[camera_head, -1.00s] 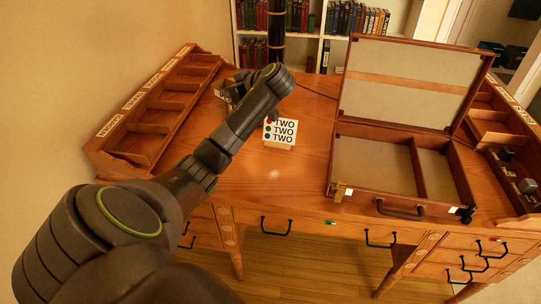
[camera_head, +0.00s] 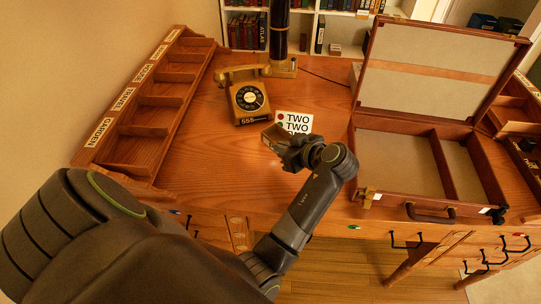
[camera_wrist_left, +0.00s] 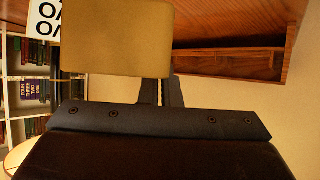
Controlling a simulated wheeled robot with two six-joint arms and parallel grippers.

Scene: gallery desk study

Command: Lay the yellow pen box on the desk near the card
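My left gripper (camera_head: 286,146) is shut on the yellow pen box (camera_head: 270,137), a brownish-yellow block. The box is just left of the white card (camera_head: 296,120) with "TWO" lines and coloured dots. Whether the box touches the desk (camera_head: 200,165) is unclear. In the left wrist view, the box (camera_wrist_left: 118,38) fills the upper middle, past the finger ends (camera_wrist_left: 160,92), and part of the card (camera_wrist_left: 44,20) shows at its left. The gripper and wrist hide the card's lower part in the head view. My right gripper is out of view.
An open briefcase (camera_head: 428,211) stands right of the card. A yellow rotary telephone (camera_head: 247,95) sits behind and left of the box. A labelled compartment rack (camera_head: 150,101) lines the desk's left side. A dark column (camera_head: 279,28) rises at the back. Bare desk lies left of the box.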

